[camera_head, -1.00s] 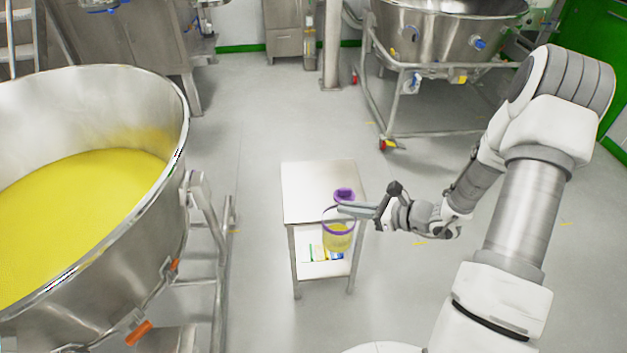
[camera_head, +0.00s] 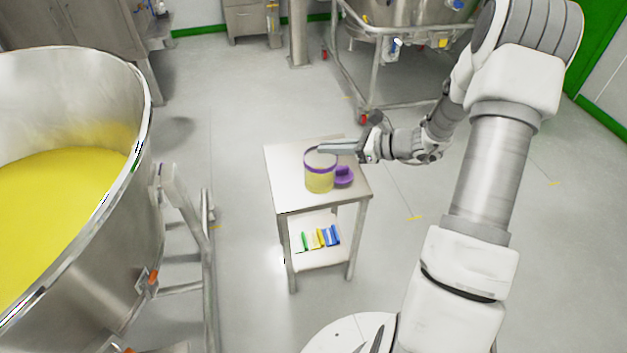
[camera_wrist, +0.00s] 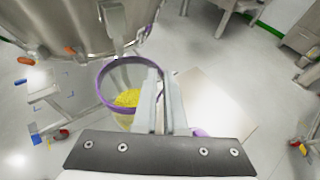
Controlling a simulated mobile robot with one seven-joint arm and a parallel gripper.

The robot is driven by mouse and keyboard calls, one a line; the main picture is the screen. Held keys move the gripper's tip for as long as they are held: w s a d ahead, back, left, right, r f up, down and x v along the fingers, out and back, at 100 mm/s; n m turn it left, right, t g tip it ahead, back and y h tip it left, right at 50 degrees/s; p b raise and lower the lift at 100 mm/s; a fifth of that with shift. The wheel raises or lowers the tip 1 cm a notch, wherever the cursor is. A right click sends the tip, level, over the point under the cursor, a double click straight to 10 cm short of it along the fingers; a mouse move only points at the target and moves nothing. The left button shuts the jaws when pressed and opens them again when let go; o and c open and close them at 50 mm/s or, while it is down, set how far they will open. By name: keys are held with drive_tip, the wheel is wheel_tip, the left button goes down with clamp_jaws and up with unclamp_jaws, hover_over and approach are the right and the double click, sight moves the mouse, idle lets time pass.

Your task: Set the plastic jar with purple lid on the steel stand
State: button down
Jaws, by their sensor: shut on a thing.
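The plastic jar (camera_head: 319,180) is clear with a purple rim, open at the top, and holds yellow granules. It stands roughly upright. My gripper (camera_head: 325,149) is shut on its rim, and the wrist view shows the fingers (camera_wrist: 160,100) at the right side of the jar (camera_wrist: 119,104). The purple lid (camera_head: 344,175) lies apart from the jar on the top of the steel stand (camera_head: 283,162). In the head view the jar appears over the stand top; I cannot tell whether its base touches. The stand top (camera_wrist: 225,105) also shows in the wrist view.
Green, yellow and blue items (camera_head: 320,238) sit on the stand's lower shelf. A large steel bowl (camera_head: 120,215) of yellow powder stands at left. A wheeled steel vessel frame (camera_head: 345,75) is behind. Bare floor surrounds the stand.

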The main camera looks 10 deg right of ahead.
drive_tip(key=w+a+f+b, duration=0.4)
drive_tip(key=w+f+b, duration=0.4)
drive_tip(key=w+f, duration=0.3)
drive_tip(key=shift+w+f, duration=0.3)
drive_tip(key=shift+f, duration=0.2)
drive_tip(key=shift+f, duration=0.1)
drive_tip(key=c, duration=1)
unclamp_jaws()
drive_tip(key=p+v, duration=0.1)
drive_tip(key=v, duration=0.5)
drive_tip(key=p+v, duration=0.1)
drive_tip(key=v, duration=0.5)
drive_tip(key=shift+r, duration=0.25)
